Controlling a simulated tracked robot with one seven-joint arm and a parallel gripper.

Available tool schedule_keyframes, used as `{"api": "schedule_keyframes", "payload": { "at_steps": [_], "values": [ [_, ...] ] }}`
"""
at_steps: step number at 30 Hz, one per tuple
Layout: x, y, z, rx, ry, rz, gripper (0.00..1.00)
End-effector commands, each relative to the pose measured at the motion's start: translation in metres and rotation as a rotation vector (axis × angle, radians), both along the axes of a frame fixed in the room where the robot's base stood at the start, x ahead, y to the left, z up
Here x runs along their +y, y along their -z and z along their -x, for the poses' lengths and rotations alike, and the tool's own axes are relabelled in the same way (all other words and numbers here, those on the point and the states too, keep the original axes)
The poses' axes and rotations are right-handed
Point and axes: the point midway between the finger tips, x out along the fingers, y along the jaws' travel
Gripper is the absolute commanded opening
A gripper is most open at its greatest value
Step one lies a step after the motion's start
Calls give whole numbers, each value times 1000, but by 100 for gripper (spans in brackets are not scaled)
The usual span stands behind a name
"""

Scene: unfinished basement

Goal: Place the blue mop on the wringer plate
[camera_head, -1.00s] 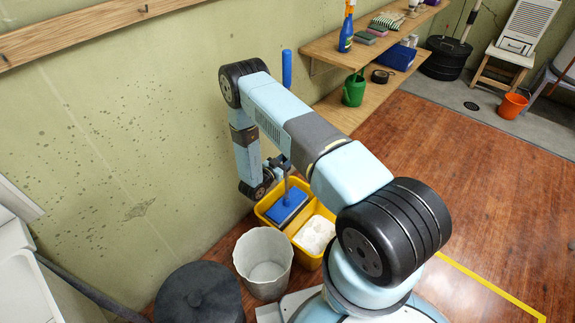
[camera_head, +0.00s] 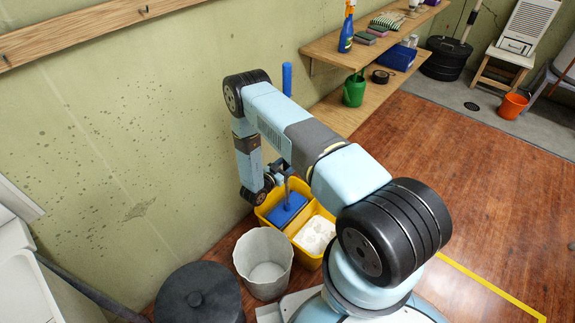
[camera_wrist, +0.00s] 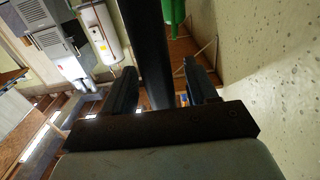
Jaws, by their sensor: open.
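The blue mop (camera_head: 287,209) stands nearly upright. Its flat blue head lies in the left compartment of the yellow mop bucket (camera_head: 259,216), and its blue handle top (camera_head: 287,79) rises behind my arm. Whether the head rests on the wringer plate is hidden, as the head covers whatever lies under it. My gripper (camera_head: 284,168) is at the lower part of the mop's pole. In the wrist view my gripper (camera_wrist: 158,70) is open, with a finger on each side of the dark pole and a gap beside it.
A grey bin (camera_head: 265,263) and a black lidded container (camera_head: 198,293) stand in front of the bucket. The wall is close behind. Wooden shelves (camera_head: 325,49) hold a blue bottle (camera_head: 346,32) and a green watering can (camera_head: 354,91).

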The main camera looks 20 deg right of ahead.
Motion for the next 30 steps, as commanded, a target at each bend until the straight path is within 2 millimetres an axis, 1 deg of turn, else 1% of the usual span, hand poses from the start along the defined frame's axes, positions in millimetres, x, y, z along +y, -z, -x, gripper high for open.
{"api": "schedule_keyframes", "payload": {
  "at_steps": [5, 8, 11, 21, 25, 30],
  "values": [
    [0, -2, 0, 0, 0, 0, 58],
    [6, -2, 3, 1, -2, -1, 58],
    [18, -1, 11, 1, -3, -1, 58],
    [72, -2, 47, 1, -3, 0, 58],
    [87, -3, 57, 0, -3, 0, 58],
    [97, -3, 65, 1, -1, 1, 58]
  ]
}}
